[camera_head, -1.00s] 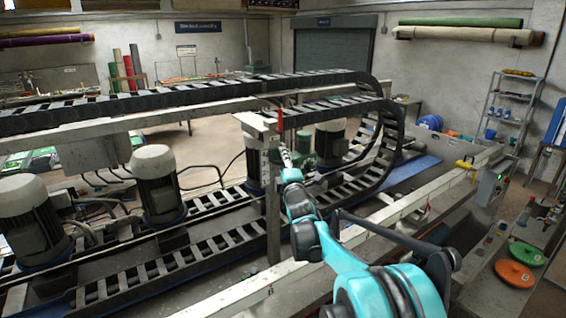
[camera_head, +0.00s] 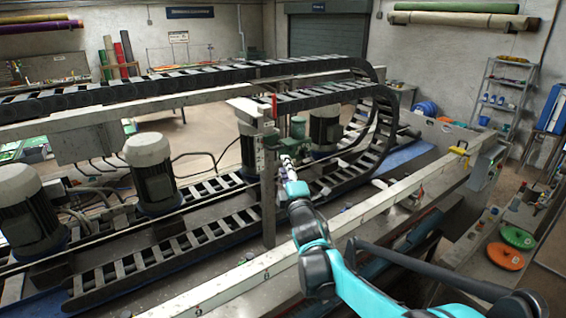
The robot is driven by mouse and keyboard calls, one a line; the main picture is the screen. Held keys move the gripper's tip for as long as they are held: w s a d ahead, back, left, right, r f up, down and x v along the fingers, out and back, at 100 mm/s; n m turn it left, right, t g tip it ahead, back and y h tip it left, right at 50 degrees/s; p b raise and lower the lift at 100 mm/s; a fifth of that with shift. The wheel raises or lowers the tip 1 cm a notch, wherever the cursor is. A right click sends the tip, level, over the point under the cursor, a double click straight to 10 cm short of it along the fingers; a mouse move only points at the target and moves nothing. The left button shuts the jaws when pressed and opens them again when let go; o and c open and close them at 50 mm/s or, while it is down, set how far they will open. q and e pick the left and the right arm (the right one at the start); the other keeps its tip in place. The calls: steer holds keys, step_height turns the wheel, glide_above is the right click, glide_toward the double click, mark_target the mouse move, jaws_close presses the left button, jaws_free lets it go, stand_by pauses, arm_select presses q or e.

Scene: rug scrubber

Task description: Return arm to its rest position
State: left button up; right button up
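My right arm comes in from the lower right, teal and black, and reaches over the pale machine rail. My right gripper (camera_head: 286,160) is at its far end, small in the picture, just right of the upright post of the scrubber (camera_head: 268,190). It is too small to tell whether its fingers are open or shut, or whether they touch anything. A small red part (camera_head: 274,104) stands at the top of the post, above the gripper. My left arm and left gripper do not show.
Black cable chains (camera_head: 200,75) loop above and beside the motors (camera_head: 150,170). The pale rail (camera_head: 400,200) runs under my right arm. A control box (camera_head: 487,167), green disc (camera_head: 517,237) and orange disc (camera_head: 505,256) are at the right. A shelf (camera_head: 503,95) stands behind.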

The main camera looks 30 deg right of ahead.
steer(key=shift+s, duration=0.1)
stand_by(0.4)
steer(key=s+a+f+m+g+y, duration=0.3)
steer(key=s+a+f+m+g, duration=0.35)
steer(key=s+a+f, duration=0.55)
steer(key=s+a+f+m+g+y, duration=0.3)
steer(key=s+a+f+m+g, duration=0.3)
steer(key=s+a+f, duration=0.6)
steer(key=s+d+f+b, duration=0.1)
steer(key=f+b, duration=1.6)
steer(key=b, duration=0.1)
steer(key=s+f+m+b, duration=0.1)
steer(key=s+f+b, duration=0.1)
steer(key=f+b, duration=1.5)
steer(key=shift+s+d+t+b, duration=0.2)
steer(key=shift+d+t+b, duration=0.2)
steer(key=shift+t+b, duration=0.05)
